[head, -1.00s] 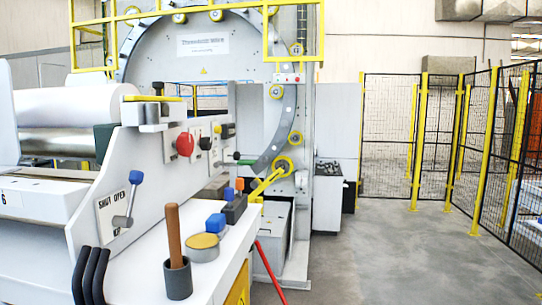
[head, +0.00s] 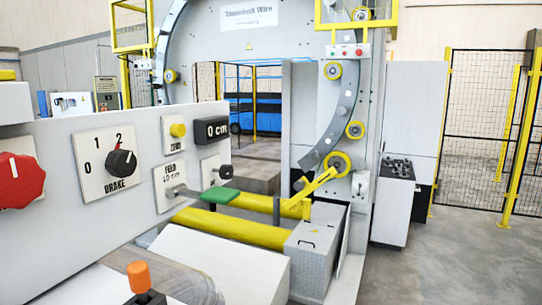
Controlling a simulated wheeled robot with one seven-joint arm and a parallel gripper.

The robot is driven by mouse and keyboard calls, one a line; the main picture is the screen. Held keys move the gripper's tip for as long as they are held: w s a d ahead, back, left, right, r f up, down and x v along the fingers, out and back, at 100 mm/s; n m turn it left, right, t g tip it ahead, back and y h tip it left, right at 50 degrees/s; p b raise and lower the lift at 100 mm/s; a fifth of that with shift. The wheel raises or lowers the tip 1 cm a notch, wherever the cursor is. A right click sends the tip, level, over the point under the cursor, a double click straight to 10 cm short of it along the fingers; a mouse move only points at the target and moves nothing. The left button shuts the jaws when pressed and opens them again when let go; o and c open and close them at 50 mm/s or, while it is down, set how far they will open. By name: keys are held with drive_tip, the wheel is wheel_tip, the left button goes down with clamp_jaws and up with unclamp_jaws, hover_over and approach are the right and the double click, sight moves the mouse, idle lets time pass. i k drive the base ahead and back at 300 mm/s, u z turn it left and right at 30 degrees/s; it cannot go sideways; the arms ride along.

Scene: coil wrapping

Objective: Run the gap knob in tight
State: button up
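A white control panel (head: 60,240) fills the left of the head view. No knob on it carries a readable "gap" label, so I cannot tell for sure which one is the gap knob. A small black knob (head: 224,171) sticks out at the panel's right end. A black brake knob (head: 121,163) sits on a plate marked 0, 1, 2. A red knob (head: 18,181) is at the left edge, partly cut off. A yellow button (head: 178,130) is labelled ZERO, beside a black display (head: 211,129) reading 0 cm. My gripper is not in view.
A lever with a green paddle (head: 220,196) juts right from the feed plate (head: 172,184). An orange-topped handle (head: 139,274) stands below the panel. Yellow rollers (head: 232,228) and the large ring machine (head: 345,110) stand beyond. Grey floor (head: 440,255) is open at the right.

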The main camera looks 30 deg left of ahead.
sight(226, 172)
drive_tip(key=i, duration=1.25)
drive_tip(key=u, duration=2.35)
